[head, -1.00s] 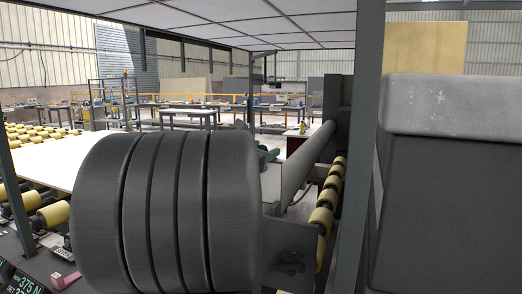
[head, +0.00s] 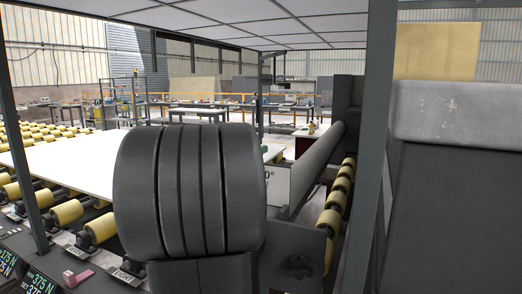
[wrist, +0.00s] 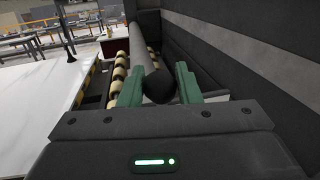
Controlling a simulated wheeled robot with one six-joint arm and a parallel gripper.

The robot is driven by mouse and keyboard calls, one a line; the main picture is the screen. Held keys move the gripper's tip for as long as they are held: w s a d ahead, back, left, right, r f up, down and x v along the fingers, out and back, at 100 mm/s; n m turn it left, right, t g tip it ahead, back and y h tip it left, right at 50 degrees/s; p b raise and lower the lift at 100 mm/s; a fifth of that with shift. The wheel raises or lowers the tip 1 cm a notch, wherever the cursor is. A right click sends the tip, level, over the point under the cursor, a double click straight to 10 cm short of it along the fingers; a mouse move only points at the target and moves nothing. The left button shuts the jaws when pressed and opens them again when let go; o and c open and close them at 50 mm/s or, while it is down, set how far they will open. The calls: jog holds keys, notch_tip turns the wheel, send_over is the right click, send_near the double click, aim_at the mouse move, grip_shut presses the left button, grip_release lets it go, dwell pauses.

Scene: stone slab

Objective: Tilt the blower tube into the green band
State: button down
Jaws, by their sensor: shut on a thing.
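The blower tube (head: 318,156) is a long grey cylinder running away from me beside the yellow rollers in the head view. In the wrist view the tube (wrist: 142,48) runs straight ahead and ends near me in a dark rounded knob. My gripper (wrist: 160,88) has its two green fingers on either side of this knob and is shut on it. In the head view my arm hides most of the gripper and the tube's near end. A white plate (head: 276,183) with a partly hidden degree mark stands beside the tube. I cannot make out a green band.
A white slab (head: 75,160) lies on yellow rollers at the left. A row of yellow rollers (head: 331,218) runs right of the tube. A grey post (head: 376,120) and a large dark housing (head: 450,200) stand at the right. A dark wall (wrist: 240,50) is close right of my gripper.

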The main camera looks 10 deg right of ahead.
jog(key=c, duration=1.1)
grip_release()
jog(key=shift+a, duration=0.1)
jog(key=b+v, duration=0.1)
jog(key=v, duration=1.2)
jog(key=shift+s+a, duration=0.25)
jog(key=shift+s, duration=0.05)
jog(key=shift+w+d, duration=0.1)
jog(key=p+x, duration=0.1)
jog(key=x, duration=1.2)
jog(key=shift+w+d, duration=0.25)
jog(key=shift+d, duration=0.05)
jog(key=shift+s, duration=0.2)
